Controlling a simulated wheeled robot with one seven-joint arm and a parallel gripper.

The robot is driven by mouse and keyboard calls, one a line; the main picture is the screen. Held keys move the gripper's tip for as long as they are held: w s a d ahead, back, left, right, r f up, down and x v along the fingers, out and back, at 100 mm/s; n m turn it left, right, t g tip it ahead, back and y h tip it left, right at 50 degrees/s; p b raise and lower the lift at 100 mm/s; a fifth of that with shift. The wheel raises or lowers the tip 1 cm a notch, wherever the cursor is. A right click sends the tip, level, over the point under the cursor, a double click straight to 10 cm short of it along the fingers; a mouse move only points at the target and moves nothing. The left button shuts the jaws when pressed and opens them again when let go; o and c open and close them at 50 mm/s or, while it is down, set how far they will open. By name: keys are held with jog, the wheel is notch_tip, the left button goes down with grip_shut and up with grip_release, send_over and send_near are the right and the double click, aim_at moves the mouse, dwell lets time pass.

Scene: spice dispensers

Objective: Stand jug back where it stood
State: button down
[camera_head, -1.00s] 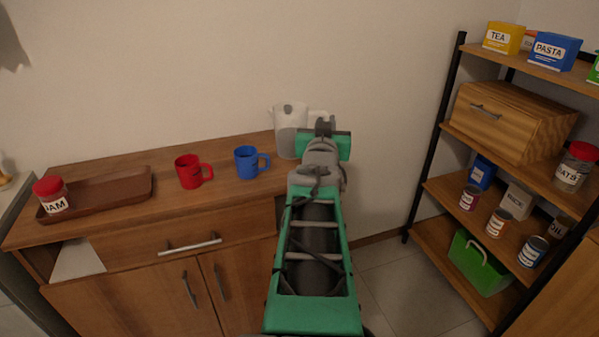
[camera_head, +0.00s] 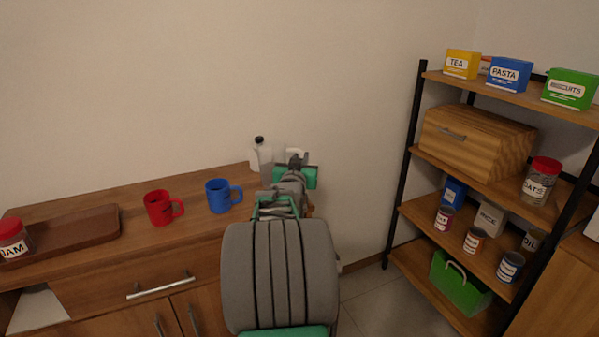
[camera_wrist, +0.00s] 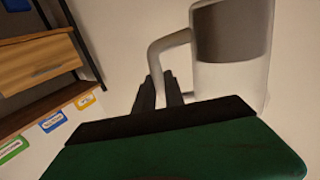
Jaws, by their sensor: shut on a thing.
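The jug (camera_head: 264,160) is pale and partly clear, with a dark spot at its top left. It is at the right end of the wooden counter (camera_head: 90,222). In the wrist view the jug (camera_wrist: 232,75) shows a pale body with a dark grey part and a side handle. My gripper (camera_wrist: 160,90) is at that handle, with its fingers shut on it. In the head view my gripper (camera_head: 297,161) is just right of the jug, and my arm hides the lower right of it. I cannot tell if the jug's base touches the counter.
A blue mug (camera_head: 219,197) stands left of the jug, with a red mug (camera_head: 159,208) further left. A brown tray (camera_head: 85,226) and a jam jar (camera_head: 12,240) are at the far left. A loaded shelf rack (camera_head: 410,130) stands right, beyond a floor gap.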

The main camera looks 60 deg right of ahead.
jog(key=shift+w+d+f, duration=0.2)
jog(key=shift+w+f, duration=0.05)
jog(key=shift+f, duration=0.05)
jog(key=shift+w+f, duration=0.15)
jog(key=shift+f, duration=1.5)
jog(key=shift+d+f+b, duration=0.1)
jog(key=shift+f+b, duration=0.1)
jog(key=shift+b, duration=0.2)
jog(key=c, duration=1.4)
grip_release()
jog(key=shift+r+p, duration=0.2)
jog(key=shift+p, duration=0.1)
jog(key=v, duration=1.2)
